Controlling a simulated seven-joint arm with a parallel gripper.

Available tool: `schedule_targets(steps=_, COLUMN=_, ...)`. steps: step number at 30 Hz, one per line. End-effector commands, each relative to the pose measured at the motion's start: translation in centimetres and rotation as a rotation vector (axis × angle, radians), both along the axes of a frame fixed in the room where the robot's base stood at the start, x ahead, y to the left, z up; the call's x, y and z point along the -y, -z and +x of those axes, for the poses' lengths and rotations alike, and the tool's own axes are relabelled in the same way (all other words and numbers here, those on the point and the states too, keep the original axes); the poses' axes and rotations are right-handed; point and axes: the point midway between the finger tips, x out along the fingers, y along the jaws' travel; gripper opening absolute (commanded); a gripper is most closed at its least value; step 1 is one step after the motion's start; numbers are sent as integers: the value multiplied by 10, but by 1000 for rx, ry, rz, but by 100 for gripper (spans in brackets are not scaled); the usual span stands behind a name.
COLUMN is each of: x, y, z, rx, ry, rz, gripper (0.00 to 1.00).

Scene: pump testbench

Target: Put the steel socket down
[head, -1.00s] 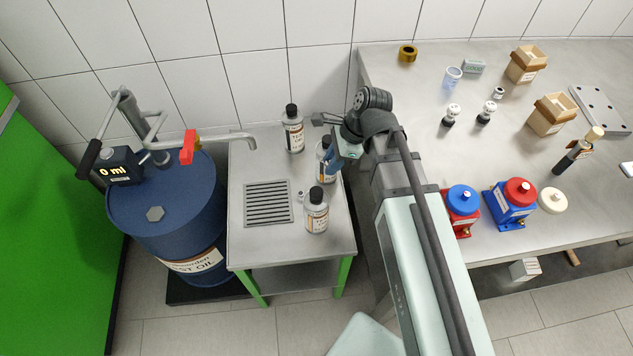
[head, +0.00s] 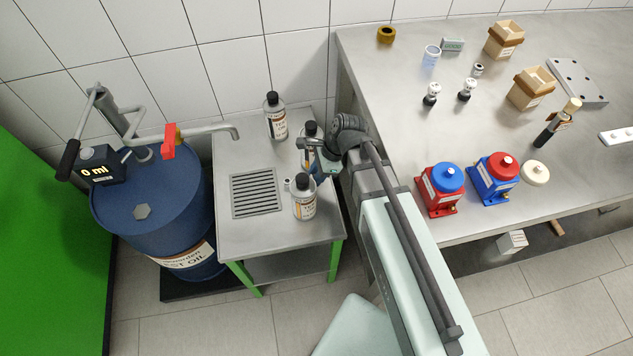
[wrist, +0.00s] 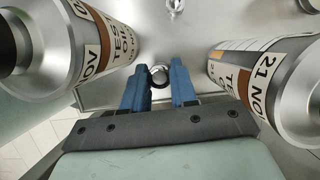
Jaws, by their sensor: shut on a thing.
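My gripper (wrist: 158,86) has its two blue fingers shut on the steel socket (wrist: 158,75), which shows as a small ring between the fingertips in the wrist view. In the head view my gripper (head: 308,163) points down among the bottles on the small metal cart (head: 240,225). The held socket cannot be made out there. I cannot tell whether it touches the cart top.
Bottles stand close on both sides of my fingers, one at left (wrist: 105,40) and one at right (wrist: 270,75). Another small ring (head: 288,183) lies beside the front bottle (head: 304,200). A drain grate (head: 256,193) and blue oil drum (head: 150,205) are left.

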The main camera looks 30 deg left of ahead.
Motion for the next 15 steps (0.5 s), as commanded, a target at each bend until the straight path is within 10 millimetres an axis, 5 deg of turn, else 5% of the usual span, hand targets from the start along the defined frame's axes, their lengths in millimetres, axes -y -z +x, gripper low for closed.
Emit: schedule_targets(steps=15, x=0, y=38, z=0, rx=-2, ry=0, rz=-2, gripper=0)
